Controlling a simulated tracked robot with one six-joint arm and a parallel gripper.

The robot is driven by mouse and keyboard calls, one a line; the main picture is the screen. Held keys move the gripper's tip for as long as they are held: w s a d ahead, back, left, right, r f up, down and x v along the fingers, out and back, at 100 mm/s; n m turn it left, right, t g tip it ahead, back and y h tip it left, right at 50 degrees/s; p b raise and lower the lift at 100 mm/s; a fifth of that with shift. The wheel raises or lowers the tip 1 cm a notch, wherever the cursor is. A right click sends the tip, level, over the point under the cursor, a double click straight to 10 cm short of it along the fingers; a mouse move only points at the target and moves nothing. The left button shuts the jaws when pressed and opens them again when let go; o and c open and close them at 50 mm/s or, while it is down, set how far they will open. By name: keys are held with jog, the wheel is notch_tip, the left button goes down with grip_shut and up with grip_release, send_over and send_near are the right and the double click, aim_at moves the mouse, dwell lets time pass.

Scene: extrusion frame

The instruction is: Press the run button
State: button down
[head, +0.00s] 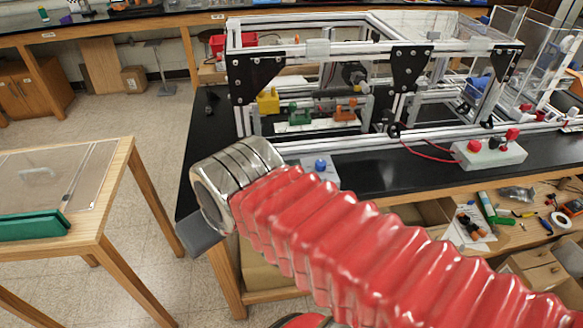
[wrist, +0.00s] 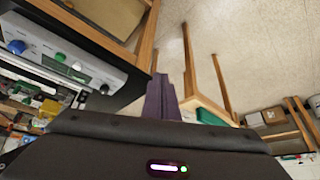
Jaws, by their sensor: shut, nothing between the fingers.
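A grey control box (head: 325,175) sits on the black bench top in the head view, with a blue knob (head: 320,165) on it. My arm hides its lower part. In the wrist view the box's panel (wrist: 85,60) is at the upper left, with the blue knob (wrist: 16,47), a green button (wrist: 60,57) and another small round control (wrist: 104,89). I cannot read labels, so I cannot tell which is the run button. My gripper (wrist: 163,100) is shut and empty, to the right of the panel and apart from it in the picture. In the head view my gripper (head: 198,238) points down-left past the bench corner.
An aluminium extrusion frame (head: 330,48) with black brackets stands on the bench behind the box. A white box with red knobs (head: 490,152) is to the right. A wooden table (head: 125,150) with a green case (head: 35,226) stands at left. Open floor lies between table and bench.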

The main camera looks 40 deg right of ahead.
jog(key=w+d+r+m+g+h, duration=0.1)
jog(key=w+d+r+m, duration=0.1)
jog(key=d, duration=1.1)
jog(key=w+d+r+m+g+h, duration=0.1)
jog(key=w+d+m, duration=0.3)
jog(key=d, duration=0.9)
jog(key=shift+w+d+r+m+g, duration=0.25)
jog(key=shift+w+r+m+g, duration=0.15)
jog(key=shift+w+r, duration=0.25)
jog(key=shift+f, duration=0.1)
jog(key=x, duration=1.2)
jog(key=shift+s+a+f, duration=0.25)
jog(key=shift+a+f, duration=0.05)
jog(key=shift+f, duration=0.75)
